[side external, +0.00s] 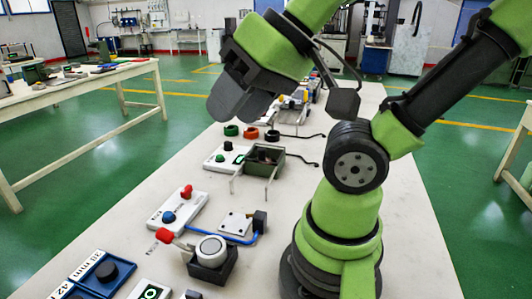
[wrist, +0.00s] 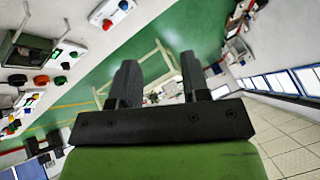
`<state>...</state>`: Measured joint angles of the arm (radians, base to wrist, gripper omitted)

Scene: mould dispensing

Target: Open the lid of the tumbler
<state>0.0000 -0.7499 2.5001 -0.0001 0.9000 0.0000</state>
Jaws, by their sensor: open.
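My gripper (side external: 232,98) is raised high above the left edge of the white table, its dark fingers pointing down and left. In the wrist view its two fingers (wrist: 160,82) stand apart with nothing between them. A grey-green box (side external: 262,163) on thin legs sits mid-table, below and right of my gripper. It also shows at the upper left of the wrist view (wrist: 25,60). A black box with a round white top (side external: 211,250) stands nearer the camera. I cannot tell which of these is the tumbler, nor make out its lid clearly.
A white control box with red and blue knobs (side external: 177,210) lies near the left edge. A panel with green and black buttons (side external: 222,158) adjoins the grey-green box. Several coloured rings (side external: 251,133) lie behind. Blue trays (side external: 92,275) are at front left.

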